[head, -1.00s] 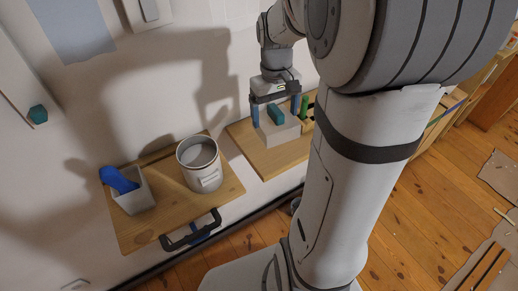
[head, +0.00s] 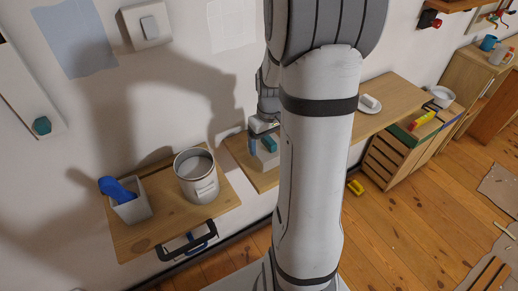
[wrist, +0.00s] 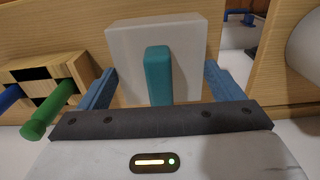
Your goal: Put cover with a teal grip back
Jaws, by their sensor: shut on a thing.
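The cover is a white block with a teal grip standing out from its middle. In the wrist view the white cover (wrist: 190,45) sits between the two blue fingers of my gripper (wrist: 162,88), with its teal grip (wrist: 158,75) facing me. My gripper is shut on the cover, a finger along each side. In the head view my gripper (head: 263,135) and the cover (head: 265,158) are over the wooden shelf board (head: 238,146), partly hidden behind my arm. I cannot tell whether the cover touches the board. A white wall panel with a teal knob (head: 41,125) is at the far left.
A wooden shelf (head: 150,230) on the left holds a metal can (head: 198,178) and a grey pot with a blue tool (head: 130,205). A block with green and blue pegs (wrist: 45,85) is left of my gripper in the wrist view. A drawer cabinet (head: 395,160) stands right.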

